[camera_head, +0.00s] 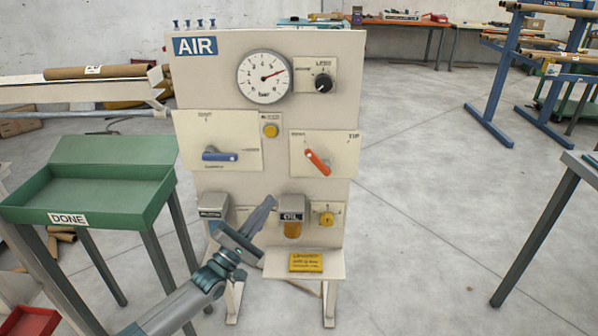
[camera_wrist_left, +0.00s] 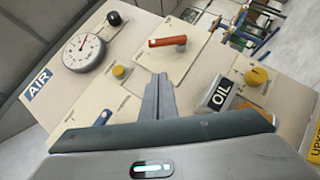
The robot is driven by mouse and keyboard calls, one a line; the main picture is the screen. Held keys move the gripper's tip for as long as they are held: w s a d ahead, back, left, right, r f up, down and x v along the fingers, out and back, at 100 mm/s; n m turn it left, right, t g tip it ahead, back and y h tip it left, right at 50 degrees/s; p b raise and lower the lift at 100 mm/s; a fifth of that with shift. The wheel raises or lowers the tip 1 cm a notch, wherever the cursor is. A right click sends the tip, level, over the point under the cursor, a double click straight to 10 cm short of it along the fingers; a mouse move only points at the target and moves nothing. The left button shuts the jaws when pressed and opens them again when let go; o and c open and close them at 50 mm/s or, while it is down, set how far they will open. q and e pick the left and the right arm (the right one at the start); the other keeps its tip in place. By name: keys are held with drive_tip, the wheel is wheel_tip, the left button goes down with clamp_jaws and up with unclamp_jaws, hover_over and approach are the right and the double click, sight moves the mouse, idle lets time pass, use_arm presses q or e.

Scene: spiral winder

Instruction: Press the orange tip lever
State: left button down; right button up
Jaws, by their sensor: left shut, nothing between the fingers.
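The orange tip lever (camera_head: 318,162) is on a cream plate at the right of the AIR panel (camera_head: 225,110), tilted down to the right. It also shows in the left wrist view (camera_wrist_left: 168,41), beyond my fingertips. My left gripper (camera_head: 268,205) is shut and empty, in front of the panel's lower middle, below and left of the lever and apart from it. Its closed fingers (camera_wrist_left: 158,82) point toward the panel in the left wrist view. My right gripper is not in view.
A blue lever (camera_head: 220,155) sits left of the orange one, with a yellow button (camera_head: 270,130) between and above. A gauge (camera_head: 264,77) and black knob (camera_head: 323,83) are higher. The OIL unit (camera_head: 292,219) and yellow knob (camera_head: 326,219) are below. A green DONE tray (camera_head: 95,205) stands left.

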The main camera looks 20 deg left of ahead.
use_arm(q)
drive_tip(key=p, duration=0.1)
approach(318, 163)
drive_tip(key=w+a, duration=0.4)
drive_tip(key=shift+w+d+r+p, duration=0.3)
drive_tip(key=shift+d+r+p, duration=0.1)
drive_tip(key=shift+d+r, duration=0.4)
drive_tip(key=shift+w+d+r+p, duration=0.35)
drive_tip(key=shift+d+r+p, duration=0.05)
drive_tip(key=shift+d+r, duration=0.4)
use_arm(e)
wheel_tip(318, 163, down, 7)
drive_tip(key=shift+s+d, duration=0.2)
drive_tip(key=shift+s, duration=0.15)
